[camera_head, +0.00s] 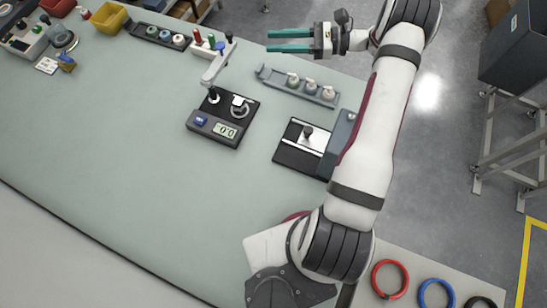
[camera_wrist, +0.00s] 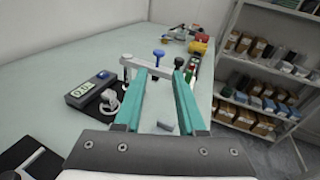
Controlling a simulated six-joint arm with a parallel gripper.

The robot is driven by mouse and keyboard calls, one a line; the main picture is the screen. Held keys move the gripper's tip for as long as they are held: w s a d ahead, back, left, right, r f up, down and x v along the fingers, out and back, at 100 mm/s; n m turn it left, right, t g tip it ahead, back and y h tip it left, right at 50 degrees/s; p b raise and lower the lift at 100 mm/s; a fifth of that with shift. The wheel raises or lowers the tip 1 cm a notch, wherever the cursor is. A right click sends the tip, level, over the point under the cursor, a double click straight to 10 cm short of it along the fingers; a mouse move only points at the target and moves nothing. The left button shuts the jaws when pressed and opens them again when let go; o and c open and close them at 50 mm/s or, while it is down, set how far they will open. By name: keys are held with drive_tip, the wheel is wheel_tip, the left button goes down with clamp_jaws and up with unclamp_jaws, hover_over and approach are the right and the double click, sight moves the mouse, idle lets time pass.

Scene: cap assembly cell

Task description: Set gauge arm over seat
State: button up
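The gauge (camera_head: 217,125) is a black base with a lit readout and a blue button on the table. Its seat (camera_head: 239,107) carries a pale ring-like part. In the wrist view the blue knob (camera_wrist: 159,54) shows between and beyond my teal fingertips. My gripper (camera_head: 268,41) is open and empty, to the right of the knob and apart from it. The gauge display (camera_wrist: 80,89) also shows in the wrist view.
A grey tray (camera_head: 270,77) with several capped parts lies in front of my gripper. A black fixture (camera_head: 293,157) is right of the gauge.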

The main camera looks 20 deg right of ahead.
drive_tip(key=s+a+r+n+g+h, duration=0.5)
drive_tip(key=s+a+r+n+g, duration=0.35)
drive_tip(key=s+a, duration=0.5)
drive_tip(key=s+n+t+h, duration=0.1)
drive_tip(key=s+n+h, duration=0.7)
drive_tip(key=s, duration=1)
drive_tip(key=shift+f, duration=0.2)
drive_tip(key=shift+s+a, duration=0.1)
drive_tip(key=shift+s, duration=0.05)
